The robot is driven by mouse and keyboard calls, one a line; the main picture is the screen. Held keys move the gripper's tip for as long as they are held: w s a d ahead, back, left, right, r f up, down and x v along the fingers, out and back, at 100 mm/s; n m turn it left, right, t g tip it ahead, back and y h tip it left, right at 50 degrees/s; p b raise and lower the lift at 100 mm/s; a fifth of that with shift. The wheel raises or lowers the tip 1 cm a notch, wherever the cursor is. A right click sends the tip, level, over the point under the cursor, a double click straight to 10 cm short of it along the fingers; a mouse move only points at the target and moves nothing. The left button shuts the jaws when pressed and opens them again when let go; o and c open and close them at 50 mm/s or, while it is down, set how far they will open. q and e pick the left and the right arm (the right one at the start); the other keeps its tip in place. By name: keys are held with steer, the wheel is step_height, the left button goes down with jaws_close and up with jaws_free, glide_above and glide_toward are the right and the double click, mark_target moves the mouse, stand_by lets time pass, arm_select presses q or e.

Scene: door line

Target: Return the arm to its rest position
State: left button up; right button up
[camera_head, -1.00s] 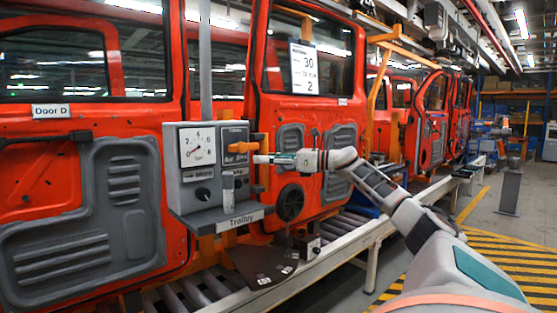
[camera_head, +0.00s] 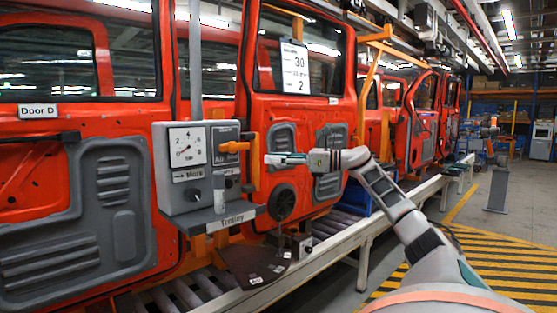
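My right gripper (camera_head: 284,159) is in front of the orange door, just right of the grey control box (camera_head: 170,165). My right arm (camera_head: 380,188) reaches up to it from the lower right. It is seen from the side, so I cannot tell whether its fingers are open or shut. No held object shows in it. It appears apart from the orange lever (camera_head: 235,147) on the box, which points sideways. My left gripper is out of view.
Door D (camera_head: 40,165) fills the left. A roller conveyor with a pale rail (camera_head: 325,250) runs below the doors. Open floor with yellow and black stripes (camera_head: 480,247) lies at right.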

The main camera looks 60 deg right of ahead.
steer(key=shift+s+d, duration=0.15)
steer(key=shift+s, duration=0.25)
stand_by(0.5)
